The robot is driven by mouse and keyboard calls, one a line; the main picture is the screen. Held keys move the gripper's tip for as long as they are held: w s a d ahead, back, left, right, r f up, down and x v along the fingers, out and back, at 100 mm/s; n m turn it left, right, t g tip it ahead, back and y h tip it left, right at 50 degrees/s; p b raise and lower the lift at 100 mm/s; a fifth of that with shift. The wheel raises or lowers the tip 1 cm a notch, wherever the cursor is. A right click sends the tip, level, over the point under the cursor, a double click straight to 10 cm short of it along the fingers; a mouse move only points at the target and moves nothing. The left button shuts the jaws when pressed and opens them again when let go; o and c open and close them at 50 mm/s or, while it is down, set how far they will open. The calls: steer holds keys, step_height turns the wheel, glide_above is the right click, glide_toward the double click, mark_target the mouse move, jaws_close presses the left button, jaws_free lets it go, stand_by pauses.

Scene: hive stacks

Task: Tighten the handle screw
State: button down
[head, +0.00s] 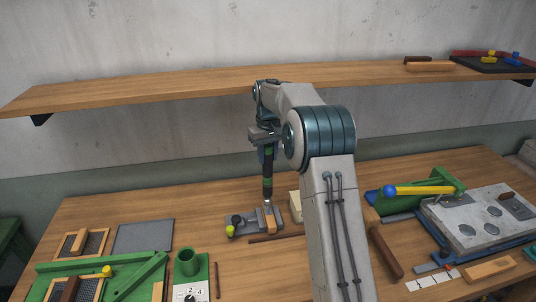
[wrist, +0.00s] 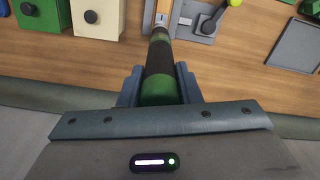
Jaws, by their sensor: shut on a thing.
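My gripper (head: 267,150) is shut on a screwdriver (head: 267,186) with a black and green handle. It also shows between the jaws in the wrist view (wrist: 160,62). The screwdriver hangs nearly upright, its tip end down over a grey clamp fixture (head: 242,229) on the bench. The fixture has a lever with a yellow-green knob (head: 231,231) and holds a small wooden piece, likely the handle (head: 269,218). The screw is too small or hidden to make out. I cannot tell whether the tip touches it.
A cream box (head: 295,205) stands close right of the fixture. A green jig (head: 105,272) and green cup (head: 188,262) are at left. A metal plate fixture (head: 480,222) with a blue-knobbed yellow lever (head: 430,190) is at right. A wooden shelf (head: 160,85) runs behind my arm.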

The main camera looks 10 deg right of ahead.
mark_target(268, 145)
steer(key=shift+f+b, duration=0.3)
steer(key=shift+f, duration=0.35)
steer(key=shift+f+p, duration=0.4)
steer(key=shift+p, duration=0.45)
stand_by(1.3)
steer(key=shift+r, duration=3.7)
